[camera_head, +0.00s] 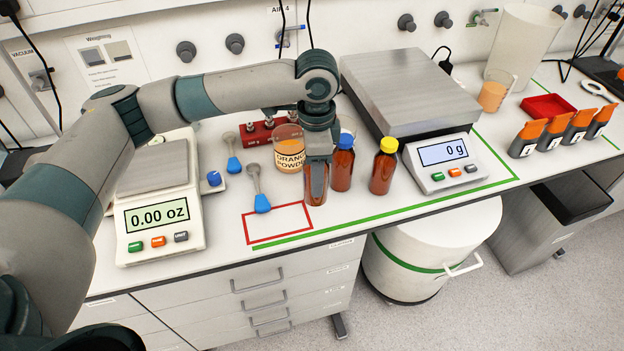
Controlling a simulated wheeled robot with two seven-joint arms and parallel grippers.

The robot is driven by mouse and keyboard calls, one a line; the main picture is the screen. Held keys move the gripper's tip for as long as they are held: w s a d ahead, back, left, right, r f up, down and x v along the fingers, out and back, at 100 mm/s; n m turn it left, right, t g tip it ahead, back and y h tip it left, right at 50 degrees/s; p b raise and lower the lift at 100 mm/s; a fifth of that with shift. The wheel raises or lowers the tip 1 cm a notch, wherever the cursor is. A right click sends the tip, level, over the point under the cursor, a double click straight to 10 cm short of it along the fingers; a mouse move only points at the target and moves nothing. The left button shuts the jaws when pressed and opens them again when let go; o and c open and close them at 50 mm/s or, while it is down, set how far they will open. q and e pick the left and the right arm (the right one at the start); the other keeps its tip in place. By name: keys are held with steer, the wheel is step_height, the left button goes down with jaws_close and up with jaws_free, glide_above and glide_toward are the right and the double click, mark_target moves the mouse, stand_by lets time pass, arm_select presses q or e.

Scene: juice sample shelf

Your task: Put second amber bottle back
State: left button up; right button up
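Three amber bottles stand in a row near the counter's front edge, left of the large scale. One amber bottle with a yellow cap (383,172) is at the right. One with a blue cap (342,170) is in the middle. The leftmost amber bottle (309,194) is directly under my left gripper (317,185), which points down with a finger in front of it. Its cap is hidden by the gripper. I cannot tell whether the fingers are pressed on it. My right gripper is not in view.
A jar labelled orange powder (288,150) stands close behind the gripper. A red-outlined rectangle (278,235) lies empty at left front. A small scale (160,216) is at left, a large scale (438,160) at right. Blue-tipped spoons (260,203) lie between. A green line runs along the front edge.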

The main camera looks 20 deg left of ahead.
arm_select(q)
steer(key=shift+w+a+f, duration=0.25)
steer(key=shift+a+f, duration=0.05)
steer(key=shift+a, duration=0.15)
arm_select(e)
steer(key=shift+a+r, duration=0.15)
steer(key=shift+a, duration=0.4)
arm_select(q)
steer(key=shift+f, duration=0.1)
steer(key=shift+f+p, duration=0.45)
steer(key=shift+f, duration=0.1)
step_height(320, 180, down, 2)
steer(key=shift+f+p, duration=0.1)
steer(key=shift+p, duration=0.35)
steer(key=shift+f, duration=0.3)
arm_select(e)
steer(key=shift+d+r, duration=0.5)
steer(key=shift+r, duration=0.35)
arm_select(q)
steer(key=o, duration=1.4)
steer(key=shift+f, duration=0.1)
steer(key=shift+c, duration=0.2)
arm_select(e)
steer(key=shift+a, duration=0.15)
